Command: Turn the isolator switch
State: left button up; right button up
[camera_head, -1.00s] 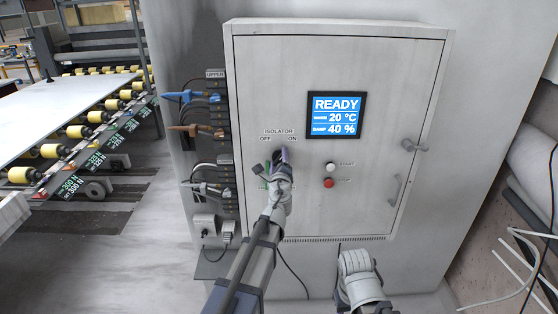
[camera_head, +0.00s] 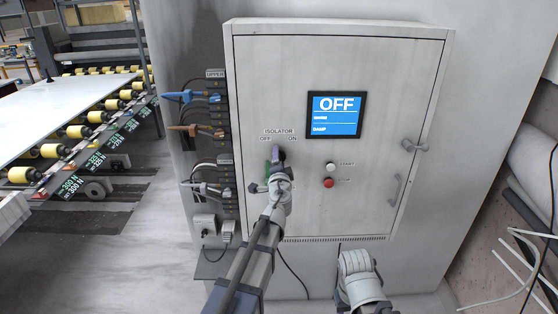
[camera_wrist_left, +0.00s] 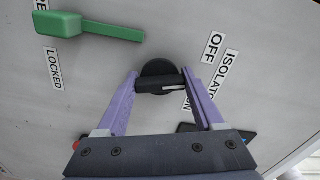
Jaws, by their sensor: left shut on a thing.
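The isolator switch is a black rotary knob (camera_wrist_left: 160,70) with a bar handle and a white mark, on the grey cabinet door. The mark lies towards the OFF and ON labels in the left wrist view. My left gripper (camera_head: 277,158) is at the knob in the head view and partly hides it. In the left wrist view its purple fingers (camera_wrist_left: 161,84) are closed on the two ends of the bar handle. The screen (camera_head: 336,118) reads OFF. My right arm is low in front of the cabinet; its fingers cannot be made out.
A green lever (camera_wrist_left: 100,28) sits beside the FREE and LOCKED labels. A white START button (camera_head: 330,166) and a red STOP button (camera_head: 328,183) are right of the knob. Blue (camera_head: 185,96) and brown (camera_head: 190,130) plugs with cables line the cabinet's left side.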

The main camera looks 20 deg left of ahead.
pick_arm(q)
jog(key=shift+n, duration=2.2)
jog(key=o, duration=1.4)
jog(key=shift+s, duration=0.1)
jog(key=v, duration=0.7)
jog(key=shift+s+d, duration=0.1)
jog(key=shift+s, duration=0.2)
